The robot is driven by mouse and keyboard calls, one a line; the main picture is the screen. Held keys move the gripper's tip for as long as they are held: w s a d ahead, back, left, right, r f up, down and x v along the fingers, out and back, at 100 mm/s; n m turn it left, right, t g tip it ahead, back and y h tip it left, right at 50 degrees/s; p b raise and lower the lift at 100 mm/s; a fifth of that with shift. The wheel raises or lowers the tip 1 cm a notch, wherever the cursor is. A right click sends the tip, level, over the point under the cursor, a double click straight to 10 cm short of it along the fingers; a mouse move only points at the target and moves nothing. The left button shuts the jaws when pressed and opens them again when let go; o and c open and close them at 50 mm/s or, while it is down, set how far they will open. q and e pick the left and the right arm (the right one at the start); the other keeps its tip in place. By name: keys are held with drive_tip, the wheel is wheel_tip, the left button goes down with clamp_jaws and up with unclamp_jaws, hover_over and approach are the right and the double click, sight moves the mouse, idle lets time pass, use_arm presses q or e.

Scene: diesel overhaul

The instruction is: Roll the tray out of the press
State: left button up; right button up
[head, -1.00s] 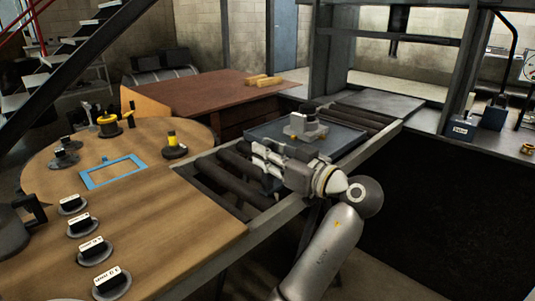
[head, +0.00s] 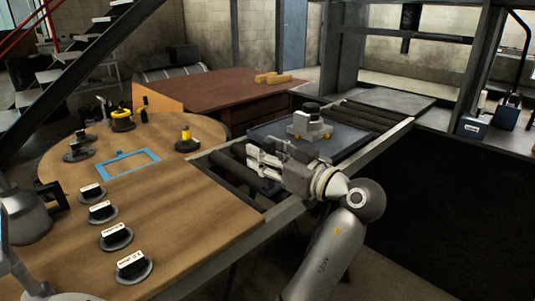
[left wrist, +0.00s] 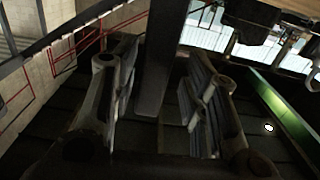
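The tray (head: 348,149) is a flat blue-grey plate lying on a roller track between the press and the round wooden table. A light grey block-shaped part (head: 309,127) with a dark cap stands on it. My left gripper (head: 256,160) is at the tray's table-side end, its fingers pointing left, and it covers that edge. In the left wrist view its two fingers (left wrist: 160,100) are spread wide. A dark bar (left wrist: 155,75) shows between them; I cannot tell whether it is part of the tray. The press frame (head: 485,70) stands at the back right.
The round wooden table (head: 180,215) holds a blue rectangular frame (head: 128,163), labelled black pieces on discs (head: 103,212) and a yellow-topped piece (head: 186,140). Bare rollers (head: 240,180) lie between table and tray. A brown bench (head: 215,95) stands behind.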

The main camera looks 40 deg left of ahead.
use_arm(q)
drive_tip(key=shift+d, duration=0.1)
drive_tip(key=shift+d, duration=0.3)
drive_tip(key=d, duration=0.6)
drive_tip(key=shift+s+d, duration=0.25)
drive_tip(key=shift+d, duration=0.15)
